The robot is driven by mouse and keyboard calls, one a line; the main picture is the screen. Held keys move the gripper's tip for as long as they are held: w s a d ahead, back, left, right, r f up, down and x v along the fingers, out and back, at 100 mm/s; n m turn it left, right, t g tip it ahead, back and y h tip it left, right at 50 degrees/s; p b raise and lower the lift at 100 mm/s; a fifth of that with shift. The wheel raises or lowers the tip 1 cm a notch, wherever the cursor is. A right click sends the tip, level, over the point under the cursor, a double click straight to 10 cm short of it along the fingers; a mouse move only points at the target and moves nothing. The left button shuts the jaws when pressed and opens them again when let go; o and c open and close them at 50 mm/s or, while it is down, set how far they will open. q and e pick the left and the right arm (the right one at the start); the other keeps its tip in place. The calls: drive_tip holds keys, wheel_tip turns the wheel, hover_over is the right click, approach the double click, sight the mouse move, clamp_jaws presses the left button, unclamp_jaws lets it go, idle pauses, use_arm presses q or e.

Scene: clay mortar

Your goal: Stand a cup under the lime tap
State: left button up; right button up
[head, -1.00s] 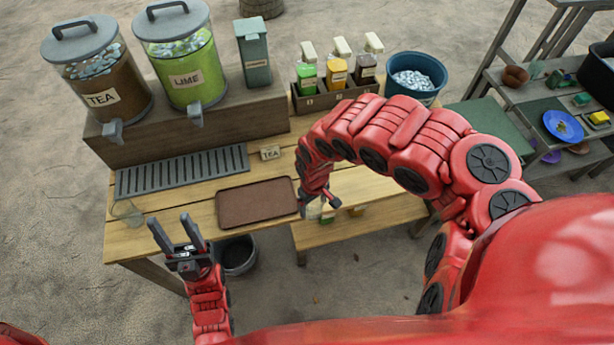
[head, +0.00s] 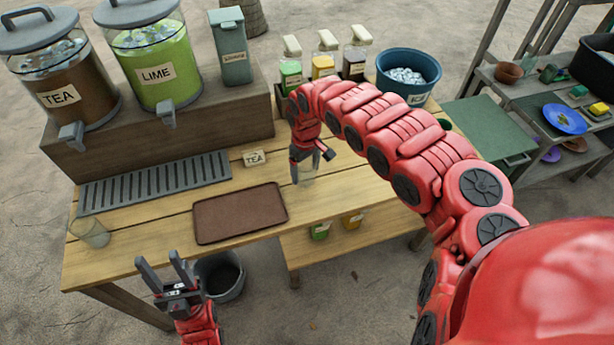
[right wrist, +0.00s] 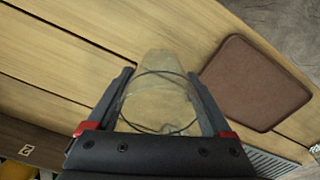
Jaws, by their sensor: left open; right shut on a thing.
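My right gripper (head: 309,158) is shut on a clear cup (right wrist: 160,103), which sits between its fingers in the right wrist view. In the head view the held cup (head: 304,175) is over the table, right of the brown tray, partly hidden by the gripper. I cannot tell whether it touches the table. Another clear cup (head: 90,232) stands at the table's left front edge. The lime dispenser (head: 157,72) with green drink stands on the wooden riser, its tap (head: 167,112) above the grey drip grate (head: 155,183). My left gripper (head: 163,272) is open and empty in front of the table.
The tea dispenser (head: 62,90) stands left of the lime one. Several bottles and a blue ice tub (head: 408,75) stand at the back right. A dark bucket (head: 220,277) is below.

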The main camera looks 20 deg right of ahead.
sight(307, 175)
drive_tip(key=shift+w+d, duration=0.15)
drive_tip(key=shift+w, duration=0.25)
drive_tip(key=shift+w+d+f, duration=0.2)
drive_tip(key=shift+d, duration=0.05)
drive_tip(key=shift+f+p, duration=0.3)
drive_tip(key=shift+f, duration=1.35)
drive_tip(key=shift+f, duration=0.15)
drive_tip(key=o, duration=1.1)
